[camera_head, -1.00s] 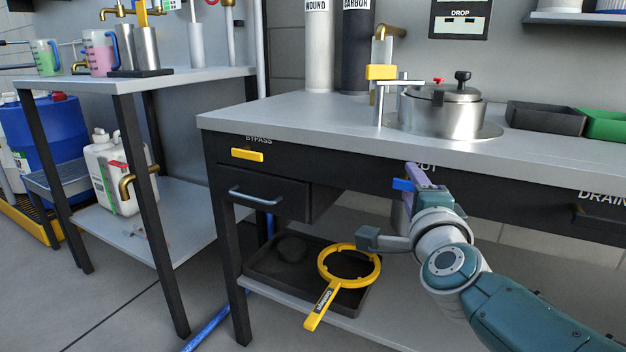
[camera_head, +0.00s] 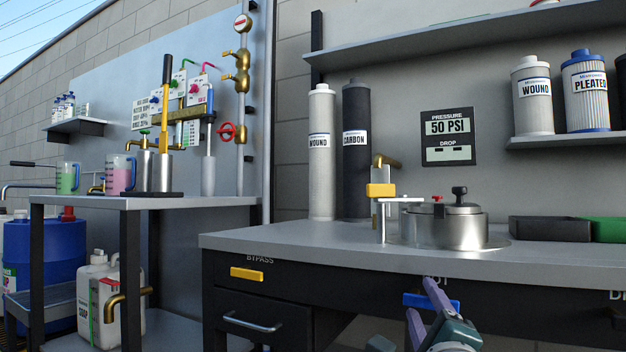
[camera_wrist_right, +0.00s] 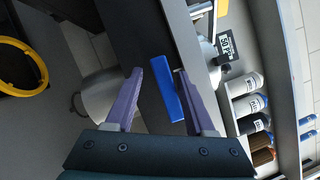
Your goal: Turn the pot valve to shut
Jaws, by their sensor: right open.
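The pot valve's blue handle (camera_head: 415,300) lies level on the dark front of the bench, below a label partly hidden by my gripper. In the right wrist view the blue handle (camera_wrist_right: 166,87) shows between the spread fingertips of the right gripper (camera_wrist_right: 157,80), nearer the right finger. I cannot tell whether a finger touches it. A lidded steel pot (camera_head: 445,227) stands on the bench above. My left gripper is out of view.
A yellow bypass handle (camera_head: 247,274) is further left on the bench front, above a drawer handle (camera_head: 252,323). A black tray (camera_head: 548,229) sits right of the pot. A yellow ring tool (camera_wrist_right: 20,68) shows at the wrist view's left. A pressure panel (camera_head: 447,137) reads 50 PSI.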

